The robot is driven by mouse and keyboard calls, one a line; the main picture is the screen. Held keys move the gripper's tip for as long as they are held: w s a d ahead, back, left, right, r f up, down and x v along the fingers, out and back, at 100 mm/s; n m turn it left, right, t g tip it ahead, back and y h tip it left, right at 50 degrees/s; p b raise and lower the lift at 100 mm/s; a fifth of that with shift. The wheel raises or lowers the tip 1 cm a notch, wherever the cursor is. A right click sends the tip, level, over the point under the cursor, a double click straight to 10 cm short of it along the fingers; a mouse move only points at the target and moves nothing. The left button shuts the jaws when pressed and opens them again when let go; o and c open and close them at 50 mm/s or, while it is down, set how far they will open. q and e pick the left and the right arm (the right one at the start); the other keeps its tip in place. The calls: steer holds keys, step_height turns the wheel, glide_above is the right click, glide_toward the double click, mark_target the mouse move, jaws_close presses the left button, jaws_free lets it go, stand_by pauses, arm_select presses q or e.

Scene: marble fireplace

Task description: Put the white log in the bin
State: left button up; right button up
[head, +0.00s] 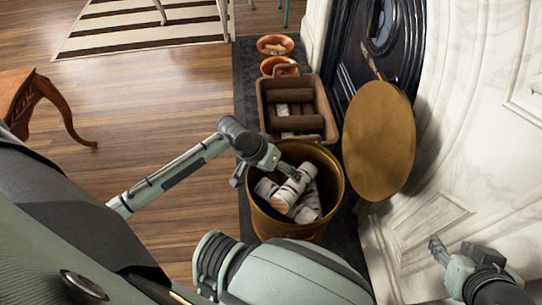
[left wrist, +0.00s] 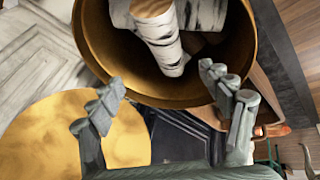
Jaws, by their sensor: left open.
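A round brass bin (head: 262,212) stands on the dark hearth with several white, bark-patterned logs inside. One white log (head: 289,193) leans up inside it near the rim. In the left wrist view, the brass bin (left wrist: 100,60) fills the top and a white log (left wrist: 165,48) points down into it. My left gripper (head: 266,176) is over the left side of the bin's rim. In the left wrist view, my left gripper (left wrist: 160,82) has its fingers spread, with nothing between them. My right gripper (head: 436,250) is at the lower right, away from the bin; its opening is unclear.
A brown basket (head: 264,105) with dark logs and a pale piece stands behind the bin. Two orange bowls (head: 275,44) sit further back. A round gold pan (head: 378,140) leans by the marble fireplace (head: 470,130). Wood floor (head: 160,100) is open to the left.

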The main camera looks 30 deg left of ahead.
arm_select(q)
steer(key=s+a+r+m+t+y, duration=0.1)
steer(key=s+a+r+t, duration=0.1)
steer(key=r, duration=0.5)
steer(key=s+a+r+m+t+y, duration=0.1)
steer(key=s+r+t+y, duration=0.1)
steer(key=s+r, duration=0.3)
step_height(320, 180, up, 2)
steer(key=shift+s+a+r+y, duration=0.15)
steer(key=shift+s+a+y, duration=0.15)
steer(key=shift+a, duration=0.05)
arm_select(e)
steer(key=shift+c, duration=0.2)
